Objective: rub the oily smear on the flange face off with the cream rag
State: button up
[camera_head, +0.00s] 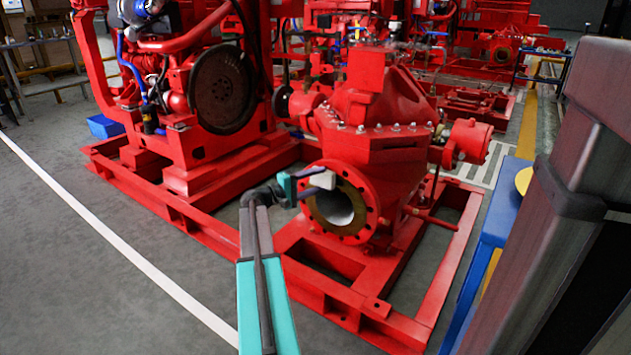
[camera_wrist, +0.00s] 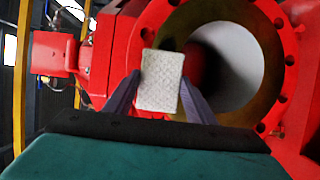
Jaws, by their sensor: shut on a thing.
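The red pump's round flange (camera_head: 370,212) faces my arm, with bolt holes around its rim and an open pale bore. In the wrist view the flange face (camera_wrist: 262,105) shows a dark olive-brown ring around the bore; I cannot tell where a smear ends on it. My gripper (camera_head: 304,190) is at the flange's upper left. It is shut on the cream rag (camera_wrist: 160,80), a small pale folded block held between the two fingertips. The rag also shows in the head view (camera_head: 322,180), in front of the ring's upper left part. Whether it touches the face I cannot tell.
The red base frame (camera_head: 340,300) runs below the pump. A red engine with a dark flywheel (camera_head: 222,87) stands to the left. A blue table edge (camera_head: 487,225) is at the right. Grey floor at the left front is clear.

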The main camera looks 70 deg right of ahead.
jog(key=shift+s+a, duration=0.2)
jog(key=shift+s, duration=0.4)
jog(key=shift+s+a, duration=0.15)
jog(key=shift+s, duration=0.4)
jog(key=shift+s, duration=0.15)
jog(key=shift+s+a, duration=0.2)
jog(key=shift+s, duration=0.5)
jog(key=shift+s+a, duration=0.15)
jog(key=shift+s, duration=0.55)
jog(key=shift+s, duration=0.15)
jog(key=shift+s+a, duration=0.2)
jog(key=shift+s, duration=0.5)
jog(key=shift+s+a, duration=0.2)
jog(key=shift+s, duration=0.5)
jog(key=shift+w, duration=0.1)
jog(key=shift+w+d, duration=0.25)
jog(key=shift+w, duration=0.5)
jog(key=shift+w+d, duration=0.2)
jog(key=shift+w, duration=0.55)
